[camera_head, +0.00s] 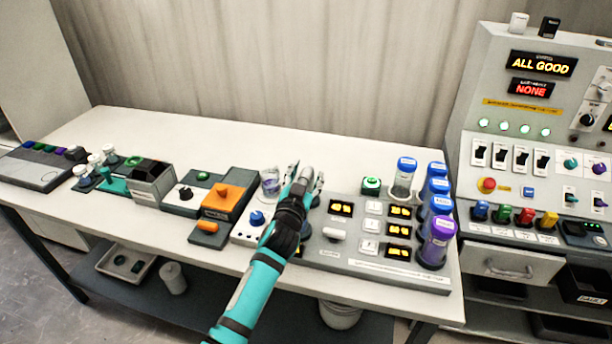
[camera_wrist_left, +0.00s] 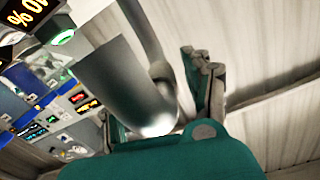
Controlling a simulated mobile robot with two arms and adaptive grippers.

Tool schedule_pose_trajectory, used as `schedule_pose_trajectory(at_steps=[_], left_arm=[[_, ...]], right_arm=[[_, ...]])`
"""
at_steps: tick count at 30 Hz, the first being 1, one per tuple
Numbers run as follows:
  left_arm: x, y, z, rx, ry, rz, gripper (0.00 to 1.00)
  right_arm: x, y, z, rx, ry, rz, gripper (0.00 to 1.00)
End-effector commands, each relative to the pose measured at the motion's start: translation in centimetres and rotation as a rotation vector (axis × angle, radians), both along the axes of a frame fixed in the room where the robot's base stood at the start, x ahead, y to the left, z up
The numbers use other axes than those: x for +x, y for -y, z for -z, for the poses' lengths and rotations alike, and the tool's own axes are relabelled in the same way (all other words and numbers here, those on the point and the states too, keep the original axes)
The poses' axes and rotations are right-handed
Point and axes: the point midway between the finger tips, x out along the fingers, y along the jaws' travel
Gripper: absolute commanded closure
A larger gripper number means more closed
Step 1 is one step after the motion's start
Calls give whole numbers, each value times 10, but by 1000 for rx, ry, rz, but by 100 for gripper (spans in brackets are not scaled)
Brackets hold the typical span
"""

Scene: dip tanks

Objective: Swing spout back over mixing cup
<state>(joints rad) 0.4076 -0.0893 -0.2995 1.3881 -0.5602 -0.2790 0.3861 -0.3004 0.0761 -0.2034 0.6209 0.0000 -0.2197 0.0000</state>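The mixing cup (camera_head: 270,184) is a clear cup with purplish contents, standing on the bench just left of my left gripper. My left gripper (camera_head: 306,176) reaches over the bench, its fingers apart on either side of a grey metal spout part. In the left wrist view the spout (camera_wrist_left: 122,88) is a large metal cylinder with a thinner curved tube (camera_wrist_left: 143,35) beside it. One finger (camera_wrist_left: 205,85) stands to its right with a gap. The other is mostly hidden behind the cylinder. The spout's outlet and any contact are unclear. My right gripper is not in view.
A grey panel with amber displays (camera_head: 340,208) lies right of my arm, with blue-capped jars (camera_head: 436,187) and a purple-capped jar (camera_head: 437,240). An orange block unit (camera_head: 225,198) stands left of the cup. A tall control console (camera_head: 540,90) stands at right.

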Motion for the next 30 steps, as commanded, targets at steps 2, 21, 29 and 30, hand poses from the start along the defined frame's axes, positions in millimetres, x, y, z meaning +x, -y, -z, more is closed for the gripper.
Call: schedule_pose_trajectory(at_steps=[2,21,29,30], left_arm=[[0,0,0,0,0,-1,50],[-87,-14,1,0,-1,0,50],[-116,-19,0,0,0,0,50],[-117,-19,0,0,0,0,50]], right_arm=[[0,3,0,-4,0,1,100],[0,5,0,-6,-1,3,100],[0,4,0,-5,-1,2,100],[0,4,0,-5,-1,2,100]])
